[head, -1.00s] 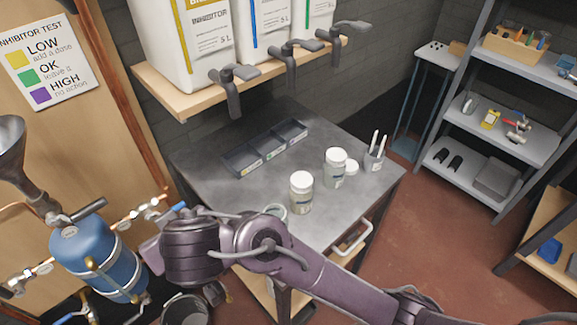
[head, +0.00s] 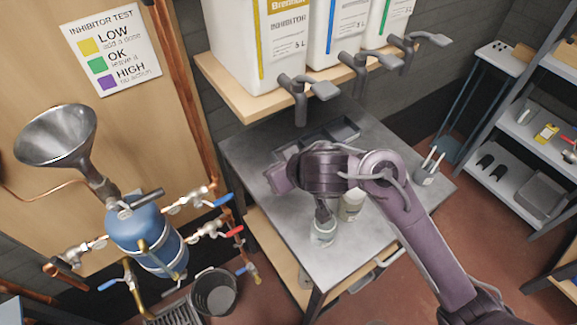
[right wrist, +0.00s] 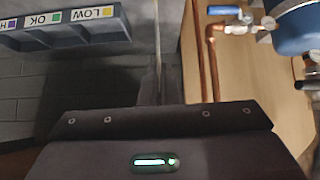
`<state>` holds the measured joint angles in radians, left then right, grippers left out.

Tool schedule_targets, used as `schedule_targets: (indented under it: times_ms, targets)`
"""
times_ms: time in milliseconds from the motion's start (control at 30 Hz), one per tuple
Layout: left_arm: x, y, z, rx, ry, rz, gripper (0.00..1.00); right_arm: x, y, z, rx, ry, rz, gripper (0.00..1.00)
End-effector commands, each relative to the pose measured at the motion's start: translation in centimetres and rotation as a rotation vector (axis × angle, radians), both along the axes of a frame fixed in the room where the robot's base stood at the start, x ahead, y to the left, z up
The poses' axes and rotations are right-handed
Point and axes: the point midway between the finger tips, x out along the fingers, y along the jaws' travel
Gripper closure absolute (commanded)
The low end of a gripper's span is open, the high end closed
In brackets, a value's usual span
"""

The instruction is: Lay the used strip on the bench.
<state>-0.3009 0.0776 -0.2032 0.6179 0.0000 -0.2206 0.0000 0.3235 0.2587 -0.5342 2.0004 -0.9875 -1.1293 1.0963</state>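My right arm reaches over the grey metal bench (head: 255,150). Its gripper (head: 323,212) hangs low over the bench's front part, in front of a jar (head: 323,236) in the head view; whether it touches the jar I cannot tell. In the right wrist view the fingers (right wrist: 153,84) are together, and a thin pale strip (right wrist: 157,28), seen nearly edge-on, stands out from between them. The strip is too small to make out in the head view. My left gripper is not in view.
A labelled tray (head: 345,131) lies at the bench's back; its LOW and OK labels show in the right wrist view (right wrist: 65,30). A second jar (head: 351,207) is partly hidden by my arm. A cup of pens (head: 427,172) stands right. Dispenser taps (head: 300,88) overhang the back.

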Motion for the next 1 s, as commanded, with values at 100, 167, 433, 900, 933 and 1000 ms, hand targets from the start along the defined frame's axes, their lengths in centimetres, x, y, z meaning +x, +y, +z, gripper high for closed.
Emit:
schedule_targets:
  times_ms: [100,167,433,900,933,1000]
  targets:
    - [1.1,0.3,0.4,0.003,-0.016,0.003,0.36,0.9,-1.3,0.0,-0.002,0.000,0.000,1.00]
    - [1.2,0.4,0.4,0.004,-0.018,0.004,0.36,1.1,-1.6,-0.1,-0.001,0.000,0.001,1.00]
    - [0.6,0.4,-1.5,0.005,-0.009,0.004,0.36,1.1,-1.8,-3.5,-0.002,0.001,0.001,1.00]
    - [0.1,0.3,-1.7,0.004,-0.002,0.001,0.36,1.1,-1.7,-4.0,0.001,0.000,0.001,0.97]
    - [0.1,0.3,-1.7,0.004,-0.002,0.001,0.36,1.1,-1.7,-3.9,0.001,0.000,0.001,0.93]
    - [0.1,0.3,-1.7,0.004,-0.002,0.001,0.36,1.1,-1.7,-3.9,0.001,0.000,0.001,0.84]
